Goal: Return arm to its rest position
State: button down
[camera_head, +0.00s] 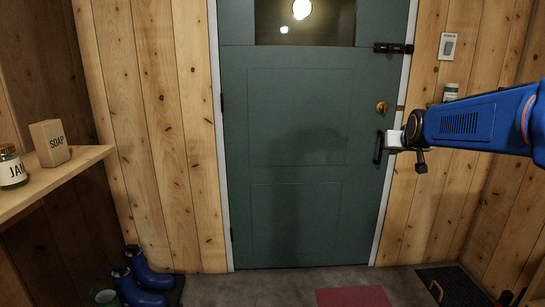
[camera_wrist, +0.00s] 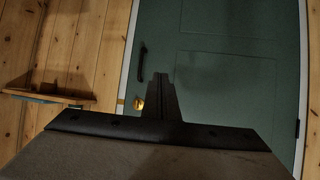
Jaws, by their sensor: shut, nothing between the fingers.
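My blue arm reaches in from the right edge of the head view, in front of the wall beside the green door (camera_head: 290,115). My gripper (camera_wrist: 161,76) shows in the wrist view as dark fingers pressed together, with nothing between them. The door looks closed in its frame. Its black pull handle (camera_head: 378,147) and brass lock (camera_head: 381,107) are near its right edge, just left of my arm's end in the head view. In the wrist view the handle (camera_wrist: 142,62) is left of the fingers and apart from them in the picture.
A black bolt (camera_head: 394,48) sits high on the door. A wooden shelf (camera_head: 60,178) at left holds a soap box (camera_head: 50,143) and a jam jar (camera_head: 12,167). Blue boots (camera_head: 148,275) stand at lower left. A red mat (camera_head: 352,297) and dark tray (camera_head: 455,286) lie on the floor.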

jog(key=s+a+f+g, duration=0.2)
jog(key=s+f, duration=0.4)
jog(key=s, duration=0.8)
jog(key=s+a+f+n+g+y, duration=0.1)
jog(key=s+a+f, duration=0.4)
jog(key=s, duration=1)
jog(key=s+a+f+g, duration=0.3)
jog(key=s+f, duration=0.6)
jog(key=s, duration=0.5)
jog(key=shift+s+a+n+g+y, duration=0.4)
jog(key=shift+r, duration=0.1)
